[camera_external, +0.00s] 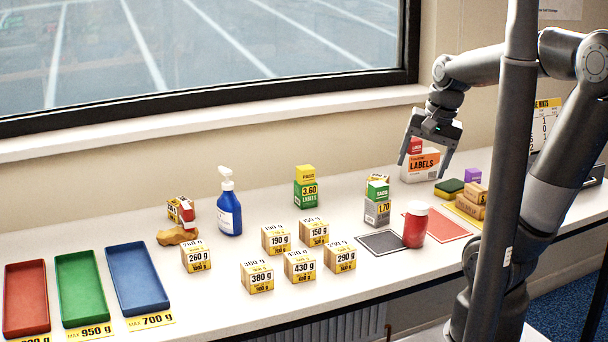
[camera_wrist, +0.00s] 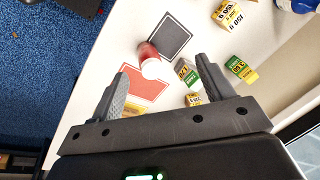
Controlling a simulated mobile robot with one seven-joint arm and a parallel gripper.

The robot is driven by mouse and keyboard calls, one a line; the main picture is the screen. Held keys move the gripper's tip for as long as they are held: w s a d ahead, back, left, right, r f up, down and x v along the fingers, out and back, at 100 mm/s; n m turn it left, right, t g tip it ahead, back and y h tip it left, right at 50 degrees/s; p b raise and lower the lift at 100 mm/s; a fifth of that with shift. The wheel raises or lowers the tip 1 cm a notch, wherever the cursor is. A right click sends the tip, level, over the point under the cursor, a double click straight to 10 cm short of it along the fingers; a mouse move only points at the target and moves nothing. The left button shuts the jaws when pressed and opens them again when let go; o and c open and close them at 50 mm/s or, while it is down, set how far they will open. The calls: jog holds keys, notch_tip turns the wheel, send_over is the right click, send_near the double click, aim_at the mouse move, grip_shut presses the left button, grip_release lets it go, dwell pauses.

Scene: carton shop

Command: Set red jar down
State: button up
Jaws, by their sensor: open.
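The red jar (camera_external: 414,230) with a white lid stands upright on the white counter. It is between the dark grey mat (camera_external: 376,243) and the red mat (camera_external: 450,226), and it hides part of the red mat's edge. In the wrist view the jar (camera_wrist: 147,50) shows by the shared corner area of the two mats; its exact footing is hidden. My gripper (camera_external: 424,169) is open and empty, raised above the counter and apart from the jar. Its two spread fingers also show in the wrist view (camera_wrist: 161,70).
Stacked green and grey boxes (camera_external: 377,211) stand just left of the jar. A labels carton (camera_external: 420,164) is behind it. Tan blocks (camera_external: 471,204) and a sponge (camera_external: 449,188) lie to the right. Several weight cartons (camera_external: 340,257) stand left. The front edge is close.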

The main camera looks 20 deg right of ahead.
jog(key=shift+s+a+r+n+t+h, duration=0.25)
jog(key=shift+s+r+n+t, duration=0.4)
jog(key=shift+n, duration=0.55)
jog(key=shift+s+a+r+n+t+h, duration=0.2)
jog(key=shift+s+n+t+h, duration=0.15)
jog(key=shift+s+n, duration=0.7)
jog(key=shift+s+a+r+n+t+h, duration=0.2)
jog(key=shift+s+r+n+t, duration=0.35)
jog(key=shift+n, duration=0.8)
